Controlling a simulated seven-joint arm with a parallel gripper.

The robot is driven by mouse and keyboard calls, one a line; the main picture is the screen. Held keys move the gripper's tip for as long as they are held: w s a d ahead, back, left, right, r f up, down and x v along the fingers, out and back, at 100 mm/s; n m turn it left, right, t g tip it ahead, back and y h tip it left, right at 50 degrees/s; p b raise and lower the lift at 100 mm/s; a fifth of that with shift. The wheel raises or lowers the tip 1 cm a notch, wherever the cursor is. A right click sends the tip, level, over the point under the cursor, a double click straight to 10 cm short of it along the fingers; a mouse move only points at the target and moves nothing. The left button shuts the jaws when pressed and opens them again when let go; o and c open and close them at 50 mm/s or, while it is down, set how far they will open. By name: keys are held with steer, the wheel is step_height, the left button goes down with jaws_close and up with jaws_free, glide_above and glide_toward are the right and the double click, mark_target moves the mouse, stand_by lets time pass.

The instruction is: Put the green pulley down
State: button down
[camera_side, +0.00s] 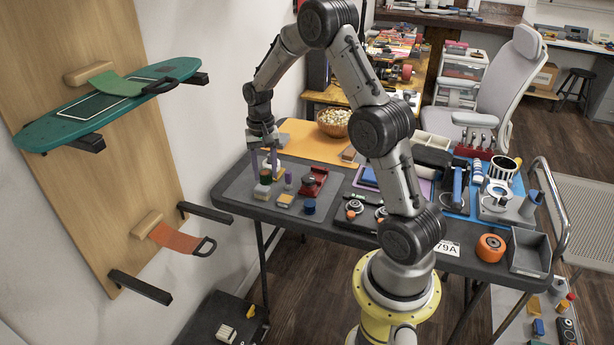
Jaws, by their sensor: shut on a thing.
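My gripper (265,168) points down over the grey mat (237,188) at the left end of the dark table. Its jaws are shut on a small green piece, which I take to be the green pulley (266,173). The piece is tiny in this view and partly hidden by the fingers. I cannot tell whether it touches what is below it. A whitish part (265,181) shows just under it.
Close by on the mat are a red device (313,181), an orange-yellow block (285,200), a blue cylinder (309,206) and a purple post (288,179). A wooden bowl (334,122) stands behind on an orange mat (300,143). The mat's left part is clear.

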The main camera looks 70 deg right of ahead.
steer(key=s+d+r+m, duration=0.1)
steer(key=s+d, duration=0.4)
steer(key=s, duration=0.3)
steer(key=s+d+r, duration=0.1)
steer(key=s+d, duration=0.3)
steer(key=s, duration=0.3)
glide_above(317, 177)
steer(key=f, duration=0.9)
steer(key=shift+s+a+f, duration=0.1)
steer(key=shift+a+f, duration=0.15)
steer(key=shift+f, duration=0.1)
steer(key=shift+d+f, duration=0.15)
steer(key=shift+f, duration=1.6)
steer(key=shift+f, duration=0.15)
steer(key=shift+c, duration=1.9)
jaws_free()
